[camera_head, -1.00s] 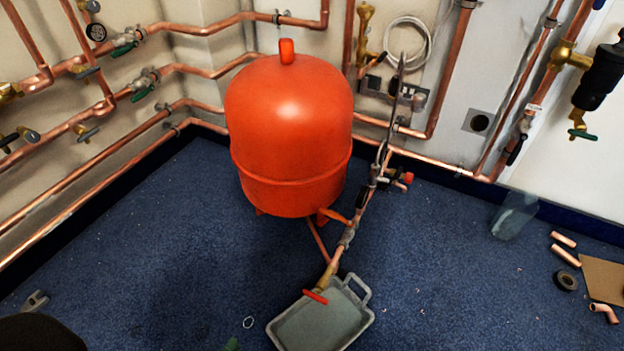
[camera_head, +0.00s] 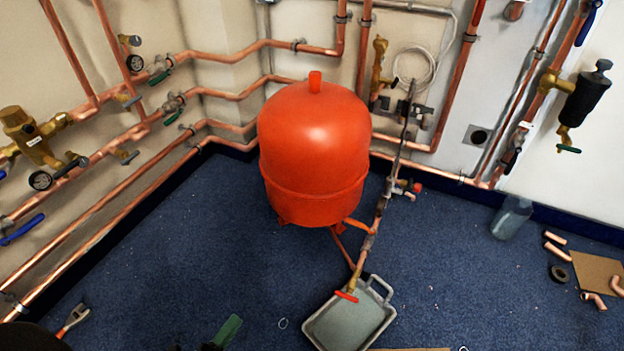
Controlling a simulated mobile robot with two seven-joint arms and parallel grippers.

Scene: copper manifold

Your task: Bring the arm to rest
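A dark rounded shape, my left gripper or part of its arm (camera_head: 30,338), shows in the bottom left corner of the head view. No fingertips show, so I cannot tell whether it is open or shut, or whether it holds anything. It is at the picture edge, just below a pair of red-handled pliers (camera_head: 74,318) on the floor. My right gripper is out of view.
A red expansion vessel (camera_head: 314,160) stands mid-floor, with a grey tray (camera_head: 350,325) in front under a pipe valve. Copper pipes (camera_head: 225,95) line the walls. A green-ended tool (camera_head: 228,331) lies at the bottom edge. Cut pipes (camera_head: 556,252) lie right.

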